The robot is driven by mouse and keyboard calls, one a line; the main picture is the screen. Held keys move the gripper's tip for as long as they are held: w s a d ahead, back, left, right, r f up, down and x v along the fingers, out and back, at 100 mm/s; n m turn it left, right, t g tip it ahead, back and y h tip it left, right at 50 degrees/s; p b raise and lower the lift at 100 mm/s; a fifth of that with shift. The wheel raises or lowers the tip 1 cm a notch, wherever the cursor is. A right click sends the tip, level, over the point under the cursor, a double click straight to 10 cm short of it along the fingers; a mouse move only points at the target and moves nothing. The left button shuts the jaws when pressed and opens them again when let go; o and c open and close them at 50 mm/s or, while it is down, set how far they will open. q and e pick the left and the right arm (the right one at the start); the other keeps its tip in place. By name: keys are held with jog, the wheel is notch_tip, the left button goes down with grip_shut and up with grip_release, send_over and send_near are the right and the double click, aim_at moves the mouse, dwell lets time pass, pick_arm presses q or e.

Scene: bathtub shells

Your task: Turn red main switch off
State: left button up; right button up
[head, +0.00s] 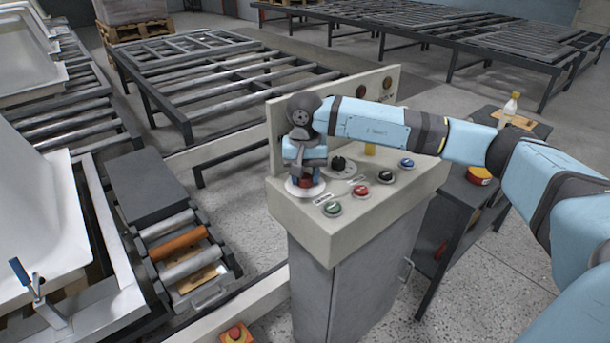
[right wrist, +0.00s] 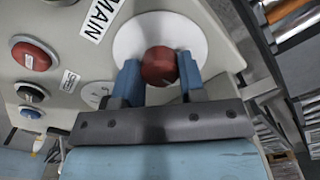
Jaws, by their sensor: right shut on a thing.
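The red main switch (right wrist: 159,66) is a round red knob on a white disc, beside a label reading MAIN, in the right wrist view. In the head view the knob (head: 305,182) shows small below my right gripper, on the left corner of the control console (head: 345,225). My right gripper (right wrist: 158,75) points down at the panel, with its blue fingers on either side of the knob and shut on it. The knob's exact turn angle cannot be told. My left gripper is not in view.
A black rotary switch (head: 338,164) and red, green and blue buttons (head: 359,191) sit close beside the knob. The console's upright back panel (head: 350,90) stands behind the gripper. A roller conveyor (head: 180,250) and white tub shells (head: 40,190) are at left.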

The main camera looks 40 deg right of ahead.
aim_at(305, 176)
jog(key=o, duration=0.9)
jog(key=shift+r, duration=0.1)
notch_tip(305, 176, up, 14)
jog(key=shift+f+p, duration=0.15)
jog(key=shift+p, duration=0.35)
